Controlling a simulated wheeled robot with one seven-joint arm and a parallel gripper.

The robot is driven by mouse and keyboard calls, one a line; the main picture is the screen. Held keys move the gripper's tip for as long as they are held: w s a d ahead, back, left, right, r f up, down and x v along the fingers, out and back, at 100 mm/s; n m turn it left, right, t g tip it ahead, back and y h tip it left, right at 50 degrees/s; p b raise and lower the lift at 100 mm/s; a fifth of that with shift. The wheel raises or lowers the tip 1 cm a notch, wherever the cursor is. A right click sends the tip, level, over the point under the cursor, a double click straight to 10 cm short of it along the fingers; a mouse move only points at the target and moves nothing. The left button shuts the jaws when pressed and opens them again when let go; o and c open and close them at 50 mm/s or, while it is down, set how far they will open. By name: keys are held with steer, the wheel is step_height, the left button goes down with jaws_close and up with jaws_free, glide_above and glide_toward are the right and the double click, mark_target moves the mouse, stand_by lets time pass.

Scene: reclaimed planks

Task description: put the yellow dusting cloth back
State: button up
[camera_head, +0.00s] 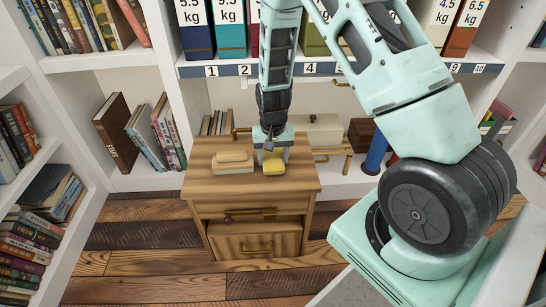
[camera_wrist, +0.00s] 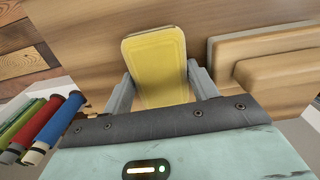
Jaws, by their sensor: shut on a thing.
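The yellow dusting cloth (camera_head: 273,167) is a folded, rounded yellow pad at the right part of the small wooden cabinet's top (camera_head: 292,183). My gripper (camera_head: 271,156) points down over it, with its fingers on either side. In the wrist view the cloth (camera_wrist: 155,58) sits between the two fingers of my gripper (camera_wrist: 161,88), which is shut on it. The cloth is at or just above the cabinet top; I cannot tell whether it touches. The cabinet has drawers with brass handles, and an upper drawer (camera_head: 250,211) looks slightly open.
Stacked tan blocks or books (camera_head: 233,163) lie on the cabinet top just left of my gripper; they also show in the wrist view (camera_wrist: 270,48). White shelves with books and numbered binders (camera_head: 231,32) stand behind. Plank floor (camera_head: 140,265) is clear at front left.

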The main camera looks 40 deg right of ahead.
mark_target(273, 157)
steer(key=o, duration=0.8)
steer(key=shift+f, duration=0.15)
steer(key=shift+c, duration=0.2)
step_height(273, 157, up, 12)
steer(key=p, duration=0.5)
steer(key=s+a+r+n, duration=0.1)
steer(key=a+r+n, duration=0.1)
steer(key=a+r, duration=0.35)
steer(key=s+a+r+n+y, duration=0.1)
steer(key=s+a+r+n, duration=0.1)
steer(key=s+a, duration=0.3)
steer(key=s+a+r+n, duration=0.2)
steer(key=a+r, duration=0.1)
steer(key=a, duration=0.4)
steer(key=s+a+r+n, duration=0.2)
steer(key=s+a+n, duration=0.1)
steer(key=s, duration=0.5)
steer(key=s+a+r+n, duration=0.3)
steer(key=s+a+n, duration=0.1)
steer(key=s, duration=0.4)
steer(key=shift+s+r+n, duration=0.15)
steer(key=shift+s+n, duration=0.05)
steer(key=shift+n, duration=0.4)
